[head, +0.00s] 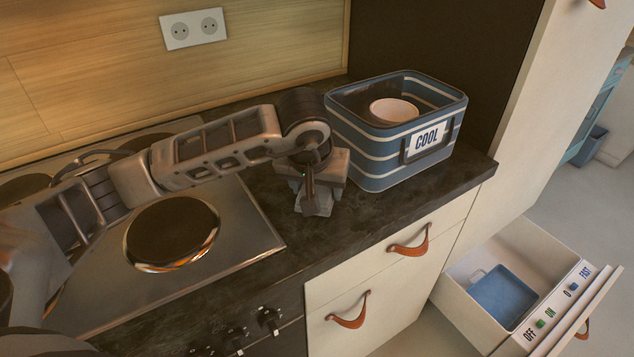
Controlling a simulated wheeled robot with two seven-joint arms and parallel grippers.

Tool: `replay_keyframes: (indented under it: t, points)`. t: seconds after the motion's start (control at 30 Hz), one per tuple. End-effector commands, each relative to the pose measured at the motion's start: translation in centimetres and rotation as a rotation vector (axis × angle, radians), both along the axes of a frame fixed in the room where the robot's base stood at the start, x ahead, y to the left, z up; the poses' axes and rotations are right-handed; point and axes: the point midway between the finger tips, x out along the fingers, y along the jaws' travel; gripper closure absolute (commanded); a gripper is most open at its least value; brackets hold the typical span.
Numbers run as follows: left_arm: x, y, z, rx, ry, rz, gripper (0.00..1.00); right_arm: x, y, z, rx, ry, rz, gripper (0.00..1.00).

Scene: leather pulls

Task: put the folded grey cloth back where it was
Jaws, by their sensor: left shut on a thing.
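My left gripper (314,205) points down over the dark countertop (400,212), just left of the blue striped bin. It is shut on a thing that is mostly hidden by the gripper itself. Grey shapes show at the fingers, and the folded grey cloth is hard to tell apart from the grey gripper there. No other grey cloth shows in view. I cannot tell whether the held thing touches the countertop. My right gripper is not in view.
The blue striped bin (372,173), labelled COOL, holds a pale pink bowl (394,110). A hob (235,245) lies left of the gripper. At lower right an open drawer (455,290) holds a blue square thing (502,297). The countertop in front of the bin is free.

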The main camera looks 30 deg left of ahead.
Motion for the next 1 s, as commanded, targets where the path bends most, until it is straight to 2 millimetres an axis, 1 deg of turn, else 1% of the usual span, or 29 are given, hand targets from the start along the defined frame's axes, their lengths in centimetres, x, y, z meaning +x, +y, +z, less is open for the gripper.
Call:
replay_keyframes:
  t: [0.27,0.37,0.4,0.47,0.77,0.83,0.87,0.97,1.0]
  points:
    - [0.0,-0.1,-0.2,-0.001,-0.002,-0.001,0.6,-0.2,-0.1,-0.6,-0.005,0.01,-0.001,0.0]
    - [0.0,-0.1,-0.6,0.0,-0.002,0.0,0.6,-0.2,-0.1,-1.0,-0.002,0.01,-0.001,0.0]
    - [0.0,-0.1,-0.5,-0.001,-0.002,-0.001,0.36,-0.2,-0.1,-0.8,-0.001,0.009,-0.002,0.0]
    - [0.0,-0.1,-0.4,-0.002,-0.001,-0.001,0.2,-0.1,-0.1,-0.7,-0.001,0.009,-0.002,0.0]
    - [0.0,-0.1,-0.3,-0.002,-0.001,-0.001,0.2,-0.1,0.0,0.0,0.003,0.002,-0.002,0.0]
    - [0.0,-0.1,0.2,-0.002,-0.001,0.0,0.2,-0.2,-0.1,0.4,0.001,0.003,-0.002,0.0]
    - [-0.1,-0.1,0.3,-0.002,-0.003,-0.001,0.2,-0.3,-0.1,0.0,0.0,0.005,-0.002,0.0]
    - [-0.6,-0.3,1.7,-0.003,-0.006,-0.001,0.2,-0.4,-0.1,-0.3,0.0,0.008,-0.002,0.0]
    - [-0.9,-0.4,2.4,-0.002,-0.008,-0.003,0.2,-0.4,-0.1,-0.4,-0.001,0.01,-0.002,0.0]
